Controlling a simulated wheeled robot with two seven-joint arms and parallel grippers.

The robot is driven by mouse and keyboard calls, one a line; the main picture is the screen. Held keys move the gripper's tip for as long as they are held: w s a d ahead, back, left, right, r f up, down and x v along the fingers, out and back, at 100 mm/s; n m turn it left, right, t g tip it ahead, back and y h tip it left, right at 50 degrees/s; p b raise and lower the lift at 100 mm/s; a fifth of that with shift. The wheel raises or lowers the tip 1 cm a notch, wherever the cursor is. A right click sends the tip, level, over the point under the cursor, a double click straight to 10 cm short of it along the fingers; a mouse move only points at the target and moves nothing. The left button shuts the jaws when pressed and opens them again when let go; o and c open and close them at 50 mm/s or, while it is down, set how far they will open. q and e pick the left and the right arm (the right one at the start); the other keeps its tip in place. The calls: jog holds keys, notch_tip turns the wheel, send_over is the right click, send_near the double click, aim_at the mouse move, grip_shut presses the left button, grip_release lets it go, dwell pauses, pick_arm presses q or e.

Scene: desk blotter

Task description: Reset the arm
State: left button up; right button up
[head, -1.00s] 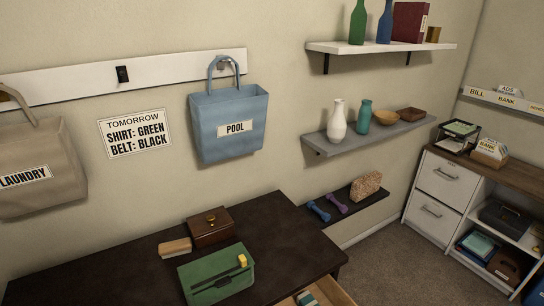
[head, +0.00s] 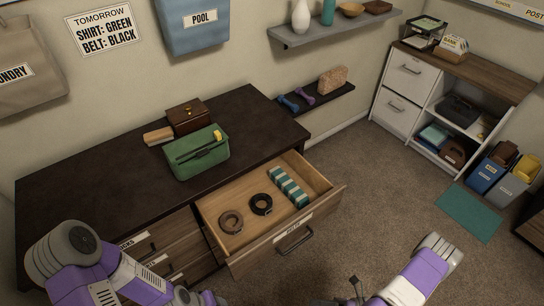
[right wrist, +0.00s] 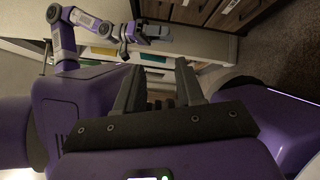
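My left arm comes in at the lower left of the head view, in front of the dark desk. Its gripper (head: 205,298) is partly cut off by the bottom edge; it also shows small at the top of the right wrist view (right wrist: 152,32), where its finger gap is unclear. My right arm is at the bottom right of the head view, over the carpet, with its gripper (head: 356,287) in front of the open drawer. In the right wrist view the right gripper's two fingers (right wrist: 157,85) stand apart, with nothing seen held between them.
An open drawer (head: 322,200) juts from the desk (head: 80,185), holding a brown coiled belt (head: 231,221), a black one (head: 261,204) and a teal-white striped item (head: 289,187).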

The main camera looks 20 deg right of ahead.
jog(key=s+a+n+g+h, duration=0.25)
jog(key=a+n+g, duration=0.45)
jog(key=n+g, duration=0.5)
jog(key=w+a+r+n+t+h+p, duration=0.1)
jog(key=w+n+h, duration=0.4)
jog(key=n, duration=0.6)
jog(key=w+a+r+n+t+h+p, duration=0.1)
jog(key=w+a+n+t+h, duration=0.2)
jog(key=n, duration=0.8)
jog(key=w+a+h, duration=0.1)
jog(key=w+h, duration=0.1)
jog(key=w, duration=0.1)
jog(key=shift+n+t, duration=0.3)
jog(key=shift+t, duration=0.1)
